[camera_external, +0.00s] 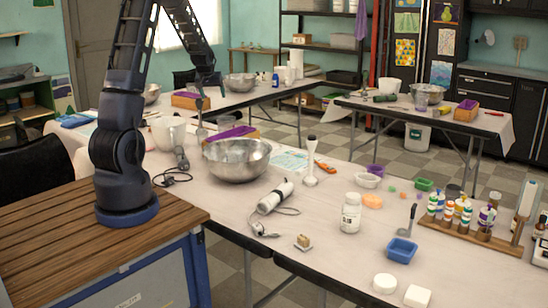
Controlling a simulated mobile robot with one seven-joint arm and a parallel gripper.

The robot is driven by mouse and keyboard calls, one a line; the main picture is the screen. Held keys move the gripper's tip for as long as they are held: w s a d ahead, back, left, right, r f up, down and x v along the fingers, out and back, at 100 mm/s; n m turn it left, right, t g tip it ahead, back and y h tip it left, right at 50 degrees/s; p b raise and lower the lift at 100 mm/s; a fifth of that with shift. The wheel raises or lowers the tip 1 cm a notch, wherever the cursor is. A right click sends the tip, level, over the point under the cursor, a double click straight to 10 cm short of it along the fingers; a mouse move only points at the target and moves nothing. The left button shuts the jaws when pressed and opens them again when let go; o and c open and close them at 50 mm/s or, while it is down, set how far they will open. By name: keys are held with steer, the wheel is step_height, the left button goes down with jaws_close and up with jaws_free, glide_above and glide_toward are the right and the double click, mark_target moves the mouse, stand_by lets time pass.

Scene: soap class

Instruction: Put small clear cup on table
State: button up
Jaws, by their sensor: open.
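My gripper (208,90) is small in the view, raised at the end of my arm, in front of the back table. It looks open, and I see nothing between its fingers.
A large metal bowl (236,160), a white pitcher (168,133), a hand blender (274,197), a white jar (350,213), a blue tray (401,250) and a bottle rack (470,227) crowd the near table. Two further tables stand behind. Its front middle has free room.

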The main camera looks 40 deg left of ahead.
steer(key=s+d+r+m+h, duration=0.2)
steer(key=s+d+r+m, duration=0.1)
steer(key=s+d+r, duration=1.55)
steer(key=s+d+m, duration=0.2)
steer(key=s+d, duration=0.3)
steer(key=s, duration=0.6)
steer(key=s+d+f+m, duration=0.1)
steer(key=s+d, duration=0.5)
steer(key=s, duration=0.4)
steer(key=shift+s+d+f+m+g+h, duration=0.2)
steer(key=shift+s+f+m+g+h, duration=0.1)
steer(key=shift+s+m+h, duration=0.1)
